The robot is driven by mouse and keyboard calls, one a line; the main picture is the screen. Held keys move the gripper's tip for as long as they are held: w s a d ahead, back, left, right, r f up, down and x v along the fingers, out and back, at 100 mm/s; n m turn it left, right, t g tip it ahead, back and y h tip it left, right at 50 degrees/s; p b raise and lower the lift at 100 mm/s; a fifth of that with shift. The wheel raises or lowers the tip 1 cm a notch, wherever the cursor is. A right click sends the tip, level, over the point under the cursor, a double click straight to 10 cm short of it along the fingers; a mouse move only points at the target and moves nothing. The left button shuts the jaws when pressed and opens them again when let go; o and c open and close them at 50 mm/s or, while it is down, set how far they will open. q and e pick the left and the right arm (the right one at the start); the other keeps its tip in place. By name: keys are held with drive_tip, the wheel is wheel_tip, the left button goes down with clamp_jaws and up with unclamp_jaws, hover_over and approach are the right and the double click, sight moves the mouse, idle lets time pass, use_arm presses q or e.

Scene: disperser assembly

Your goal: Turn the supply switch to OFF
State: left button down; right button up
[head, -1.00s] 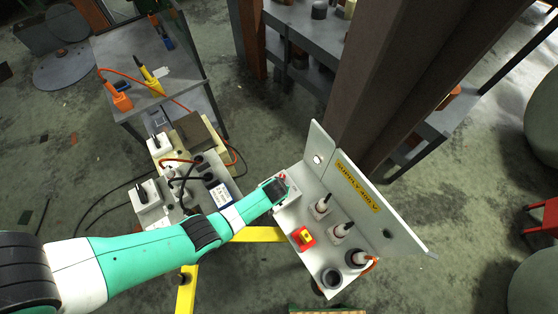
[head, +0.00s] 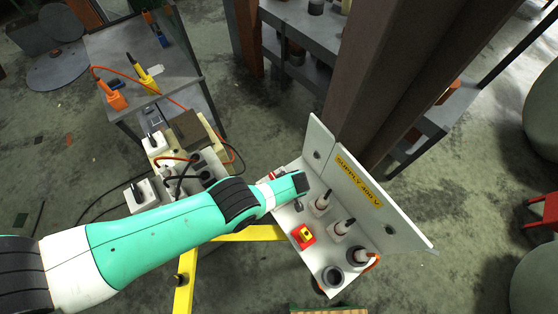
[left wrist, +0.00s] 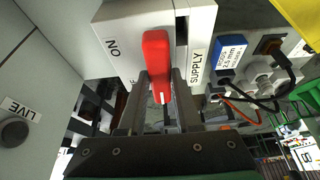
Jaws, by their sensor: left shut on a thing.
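The supply switch is a pale box (left wrist: 112,42) labelled SUPPLY, with a red lever (left wrist: 156,55), in the left wrist view. The lever lies along the box and points toward me. An ON marking shows beside its far end; a second marking is mostly hidden by a finger. My left gripper (left wrist: 162,92) is shut on the red lever, one finger on each side. In the head view my left arm reaches over the white supply panel (head: 318,262), and its wrist (head: 300,183) hides most of the switch. My right gripper is in neither view.
The panel carries several dark-topped terminals (head: 341,230), a red and yellow knob (head: 304,236), and an upright back plate with a yellow label (head: 358,180). A brown column (head: 385,80) stands behind. A grey table (head: 155,65) with cabled tools stands at upper left.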

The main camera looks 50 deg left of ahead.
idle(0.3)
use_arm(q)
drive_tip(key=c, duration=0.6)
unclamp_jaws()
